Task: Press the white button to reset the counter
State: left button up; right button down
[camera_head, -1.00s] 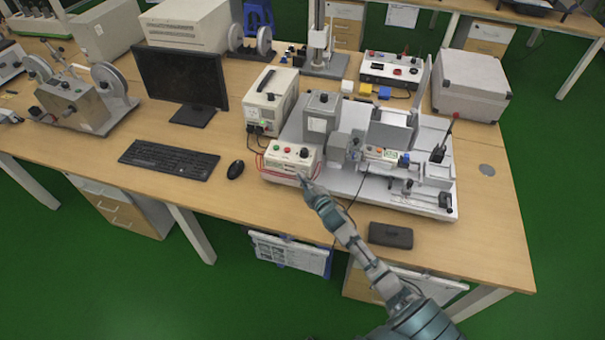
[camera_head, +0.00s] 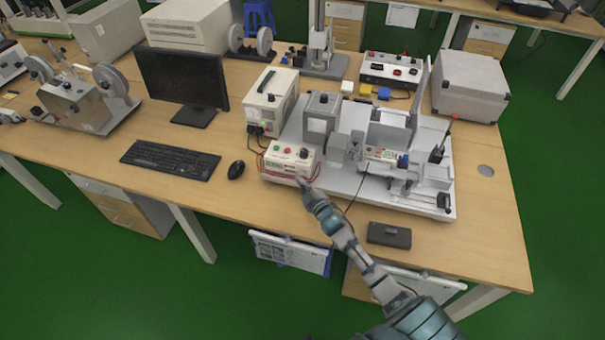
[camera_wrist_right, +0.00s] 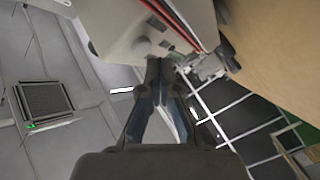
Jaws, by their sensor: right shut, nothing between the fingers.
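The white control box (camera_head: 290,162) sits at the left front of the test rig, with a green button, a red button and a black knob on top. My right gripper (camera_head: 301,182) is shut and empty, its tips at the lower right of the box's front face. In the right wrist view, the shut fingers (camera_wrist_right: 165,66) point at the pale box face (camera_wrist_right: 115,25). A round pale button (camera_wrist_right: 143,47) on that face lies just beside the tips; I cannot tell whether they touch. The left gripper is not in view.
The test rig's white base (camera_head: 400,195) extends right of my gripper. A mouse (camera_head: 236,170) and keyboard (camera_head: 170,159) lie to the left. A dark case (camera_head: 389,235) lies near the table's front edge, beside my forearm.

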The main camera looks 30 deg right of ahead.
jog(key=s+a+p, duration=0.2)
jog(key=s+a, duration=0.1)
jog(key=shift+s+a, duration=0.15)
jog(key=shift+a, duration=0.25)
dwell(0.8)
